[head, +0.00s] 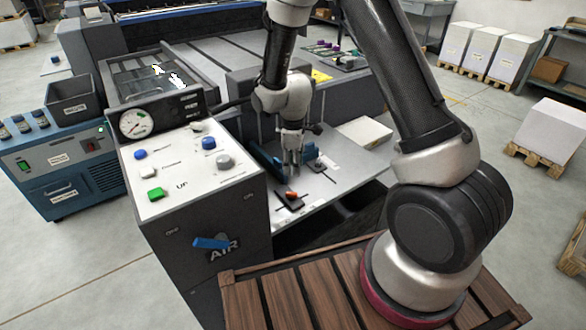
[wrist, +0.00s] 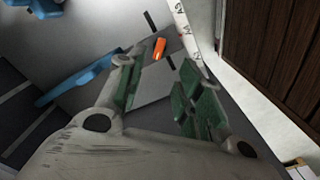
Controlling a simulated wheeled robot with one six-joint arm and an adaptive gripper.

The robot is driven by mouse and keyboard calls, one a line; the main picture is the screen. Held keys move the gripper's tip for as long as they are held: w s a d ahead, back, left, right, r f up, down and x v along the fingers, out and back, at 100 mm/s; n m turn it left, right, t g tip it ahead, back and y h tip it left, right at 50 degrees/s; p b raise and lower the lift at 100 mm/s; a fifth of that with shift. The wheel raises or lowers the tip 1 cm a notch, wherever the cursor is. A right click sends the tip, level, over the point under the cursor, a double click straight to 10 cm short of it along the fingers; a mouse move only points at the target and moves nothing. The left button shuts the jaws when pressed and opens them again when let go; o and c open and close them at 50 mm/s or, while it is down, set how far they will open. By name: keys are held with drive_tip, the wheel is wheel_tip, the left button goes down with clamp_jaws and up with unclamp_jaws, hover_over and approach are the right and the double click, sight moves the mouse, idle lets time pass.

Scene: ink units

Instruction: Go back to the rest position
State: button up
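My gripper (head: 292,158) hangs from my bent arm over the grey work table (head: 345,170) beside the control cabinet. In the wrist view my gripper (wrist: 158,98) shows two fingers with green pads, spread apart with nothing between them. An orange piece (head: 292,195) lies on a dark plate on the table, below my gripper. It also shows in the wrist view (wrist: 159,48), beyond the fingertips and apart from them. A blue part (wrist: 82,78) lies to the left in the wrist view, partly hidden by a finger.
The control cabinet (head: 190,170) has blue, green and grey knobs, a gauge (head: 134,123) and a blue AIR lever (head: 210,243). It stands close to the left of my arm. A blue unit (head: 60,165) stands at far left. Pallets of white blocks (head: 550,130) stand at right.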

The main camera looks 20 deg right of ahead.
idle(0.3)
drive_tip(key=s+d+m+g, duration=0.2)
drive_tip(key=s+m, duration=0.1)
drive_tip(key=s, duration=0.2)
drive_tip(key=s+d+r+m+t, duration=0.2)
drive_tip(key=s+r, duration=0.5)
drive_tip(key=r, duration=0.4)
drive_tip(key=s+d+r+m+t, duration=0.2)
drive_tip(key=s+d+r+m, duration=0.2)
drive_tip(key=r, duration=0.6)
drive_tip(key=s+d+r+m+t, duration=0.2)
drive_tip(key=s+d+r, duration=0.4)
drive_tip(key=s+r, duration=0.4)
drive_tip(key=shift+d+r+m, duration=0.3)
drive_tip(key=shift+r+m, duration=0.55)
drive_tip(key=shift+m, duration=0.05)
drive_tip(key=shift+s, duration=0.1)
